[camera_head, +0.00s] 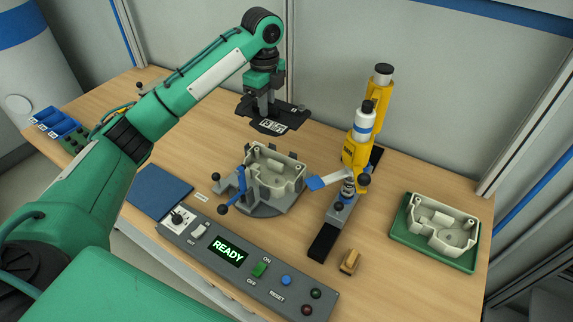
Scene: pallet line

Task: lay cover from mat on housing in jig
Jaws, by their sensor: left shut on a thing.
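My left gripper (265,105) reaches in from the left and points down. It is shut on the dark cover (268,127), which carries a white label and is held in the air. In the picture the cover is just above and behind the jig. The beige housing (291,168) sits open side up in the grey jig (262,208), and its inside shows. The cover and housing are apart. The blue mat (160,190) lies bare at the left front of the table. My right gripper is not in view.
A yellow press-like tool (358,152) stands right of the jig. A second housing (440,228) lies in a green tray (408,243) at the right. A control panel (205,258) showing READY runs along the front. A blue clamp handle (241,183) stands at the jig's left.

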